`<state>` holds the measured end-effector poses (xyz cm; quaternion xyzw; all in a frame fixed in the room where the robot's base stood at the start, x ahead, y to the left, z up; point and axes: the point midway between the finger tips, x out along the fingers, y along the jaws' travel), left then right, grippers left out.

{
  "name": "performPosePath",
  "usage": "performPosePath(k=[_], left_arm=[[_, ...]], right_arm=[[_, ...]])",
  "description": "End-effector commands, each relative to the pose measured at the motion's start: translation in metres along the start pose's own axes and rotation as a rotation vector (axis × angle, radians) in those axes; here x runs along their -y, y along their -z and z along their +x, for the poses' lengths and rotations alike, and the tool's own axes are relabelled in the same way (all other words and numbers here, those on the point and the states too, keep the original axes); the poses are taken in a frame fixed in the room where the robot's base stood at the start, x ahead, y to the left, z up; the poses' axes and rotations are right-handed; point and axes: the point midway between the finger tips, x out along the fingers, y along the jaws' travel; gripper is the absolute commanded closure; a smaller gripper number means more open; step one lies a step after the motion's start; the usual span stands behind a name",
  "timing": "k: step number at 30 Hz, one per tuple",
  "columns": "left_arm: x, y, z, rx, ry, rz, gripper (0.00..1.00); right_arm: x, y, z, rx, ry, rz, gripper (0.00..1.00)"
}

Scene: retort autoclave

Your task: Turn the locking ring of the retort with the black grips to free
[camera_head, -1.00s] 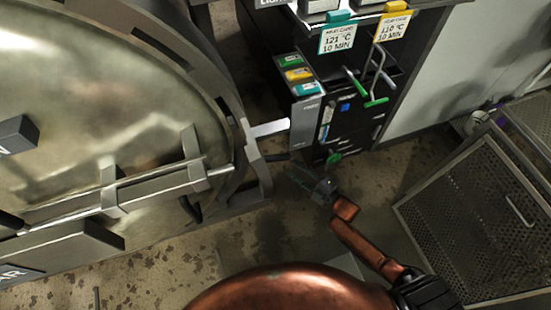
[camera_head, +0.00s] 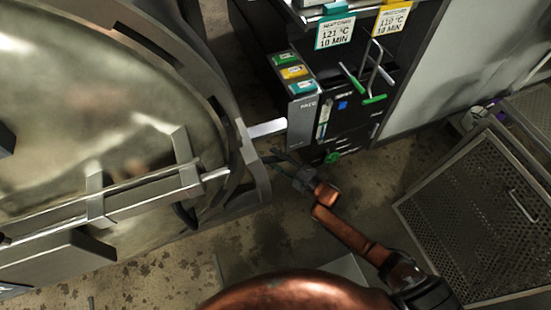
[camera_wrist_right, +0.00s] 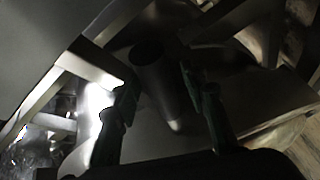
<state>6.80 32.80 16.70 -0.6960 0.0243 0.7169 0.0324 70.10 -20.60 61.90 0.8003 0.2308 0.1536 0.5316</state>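The retort's round metal door (camera_head: 75,80) fills the left of the head view, with the grey locking ring (camera_head: 215,88) around its edge. A dark curved grip (camera_head: 184,216) shows low on the door side. My right gripper (camera_head: 276,159) is at the ring's right edge, beside a grey bracket (camera_head: 255,170). In the right wrist view, the right gripper's two fingers (camera_wrist_right: 165,95) are apart. A dark cylinder, seemingly a black grip (camera_wrist_right: 158,78), lies between and beyond them; contact cannot be told. My left gripper is not in view.
A dark control cabinet (camera_head: 350,120) with coloured buttons and hanging cards stands just behind my right gripper. A perforated metal basket (camera_head: 475,205) stands at the right. Bare stained floor (camera_head: 150,270) lies below the door.

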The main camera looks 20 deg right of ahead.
Motion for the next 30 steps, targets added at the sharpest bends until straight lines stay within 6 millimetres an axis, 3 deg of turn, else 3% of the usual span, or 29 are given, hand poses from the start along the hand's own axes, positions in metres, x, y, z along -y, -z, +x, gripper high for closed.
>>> performPosePath(k=[2, 19, 30], left_arm=[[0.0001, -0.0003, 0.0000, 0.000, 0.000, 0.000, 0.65], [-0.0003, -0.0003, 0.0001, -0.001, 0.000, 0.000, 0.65], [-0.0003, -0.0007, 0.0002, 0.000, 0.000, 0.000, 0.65]], right_arm=[[0.0001, -0.0001, -0.0002, 0.000, 0.000, 0.000, 0.61], [0.0002, -0.0007, -0.0009, 0.001, 0.000, 0.001, 1.00], [0.0004, -0.0009, -0.0010, 0.002, 0.001, 0.001, 1.00]])
